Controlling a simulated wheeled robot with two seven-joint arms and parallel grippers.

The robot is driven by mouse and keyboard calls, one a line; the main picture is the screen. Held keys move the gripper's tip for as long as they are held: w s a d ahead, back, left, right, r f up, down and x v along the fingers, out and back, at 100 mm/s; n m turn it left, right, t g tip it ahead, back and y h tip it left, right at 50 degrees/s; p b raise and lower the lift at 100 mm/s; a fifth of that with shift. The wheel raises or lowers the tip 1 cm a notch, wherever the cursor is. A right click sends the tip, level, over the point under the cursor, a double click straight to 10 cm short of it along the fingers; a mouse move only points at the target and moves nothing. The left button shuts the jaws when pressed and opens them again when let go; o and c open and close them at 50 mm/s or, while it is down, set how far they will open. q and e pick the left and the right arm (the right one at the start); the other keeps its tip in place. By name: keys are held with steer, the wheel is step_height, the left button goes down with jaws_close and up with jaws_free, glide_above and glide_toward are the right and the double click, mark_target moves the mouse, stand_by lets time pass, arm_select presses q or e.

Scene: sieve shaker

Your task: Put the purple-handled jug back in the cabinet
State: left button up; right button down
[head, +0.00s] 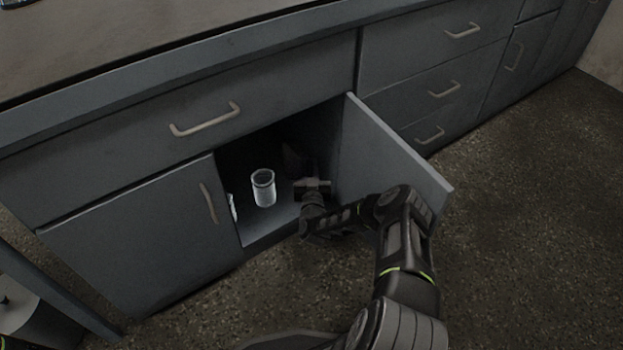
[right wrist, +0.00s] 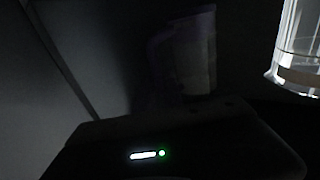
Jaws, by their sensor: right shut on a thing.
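The purple-handled jug (right wrist: 196,58) shows dimly in the right wrist view, inside the dark cabinet (head: 270,231), with its purple handle toward the left. It looks upright. My right gripper (head: 312,185) reaches through the open doorway, at the right side of the cabinet, and is shut on the jug. Its fingertips and the exact grip are hidden in shadow. In the head view the jug is too dark to make out clearly. Whether its base touches the cabinet floor cannot be told. My left gripper is not in view.
A clear glass vessel (head: 263,188) stands on the cabinet floor left of my right gripper; it also shows in the right wrist view (right wrist: 301,50). Another clear item (head: 232,207) is partly behind the closed left door (head: 140,235). The open door (head: 388,155) stands close to my right arm.

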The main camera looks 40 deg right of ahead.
mark_target(312, 174)
steer(key=shift+r, duration=0.1)
step_height(312, 174, down, 4)
steer(key=b, duration=0.3)
steer(key=shift+r, duration=0.25)
steer(key=c, duration=1.5)
jaws_free()
